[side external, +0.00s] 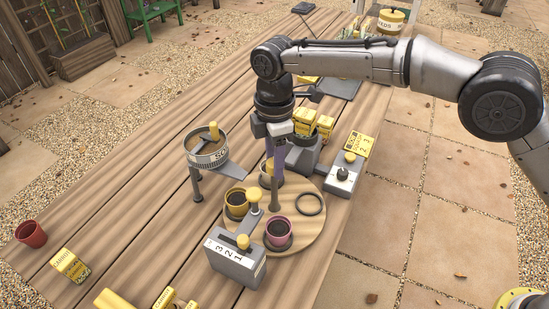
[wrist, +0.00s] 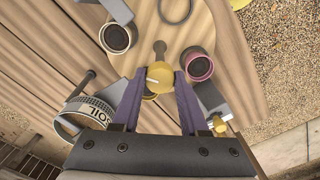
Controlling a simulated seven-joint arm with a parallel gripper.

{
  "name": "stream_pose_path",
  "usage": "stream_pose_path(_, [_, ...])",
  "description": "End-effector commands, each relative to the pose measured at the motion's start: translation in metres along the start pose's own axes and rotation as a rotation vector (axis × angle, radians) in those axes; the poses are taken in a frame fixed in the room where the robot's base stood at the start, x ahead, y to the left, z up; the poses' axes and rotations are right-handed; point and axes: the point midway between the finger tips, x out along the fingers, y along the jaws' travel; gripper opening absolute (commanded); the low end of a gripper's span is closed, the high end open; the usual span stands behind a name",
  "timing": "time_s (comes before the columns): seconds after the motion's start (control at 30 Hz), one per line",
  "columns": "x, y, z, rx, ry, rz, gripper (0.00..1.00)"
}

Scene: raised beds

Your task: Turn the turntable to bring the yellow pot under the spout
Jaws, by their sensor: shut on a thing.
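The round wooden turntable (side external: 312,232) carries the yellow pot (side external: 237,203), a pink pot (side external: 278,233) and a pale pot partly behind my gripper. The pink pot (wrist: 200,68) and the pale pot (wrist: 117,38) show clearly in the wrist view. A post with a yellow knob (wrist: 158,78) stands on the turntable. My gripper (side external: 273,168) is shut on this knob with its purple fingers. The grey spout (side external: 232,170) extends from the soil hopper (side external: 206,148). The yellow pot is close to the spout's end; I cannot tell whether it is directly beneath.
A grey numbered box (side external: 237,262) with a yellow-knobbed lever stands beside the turntable's front edge. A grey control box (side external: 340,178) stands to the right. A dark ring (side external: 310,204) lies on the turntable. A red pot (side external: 31,234) stands far left.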

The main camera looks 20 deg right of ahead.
Motion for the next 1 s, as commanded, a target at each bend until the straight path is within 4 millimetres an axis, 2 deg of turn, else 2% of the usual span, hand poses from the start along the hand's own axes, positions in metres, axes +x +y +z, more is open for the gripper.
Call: stream_pose_path(1.0, [-0.0029, 0.0002, 0.0000, 0.963, 0.003, 0.003, 0.00])
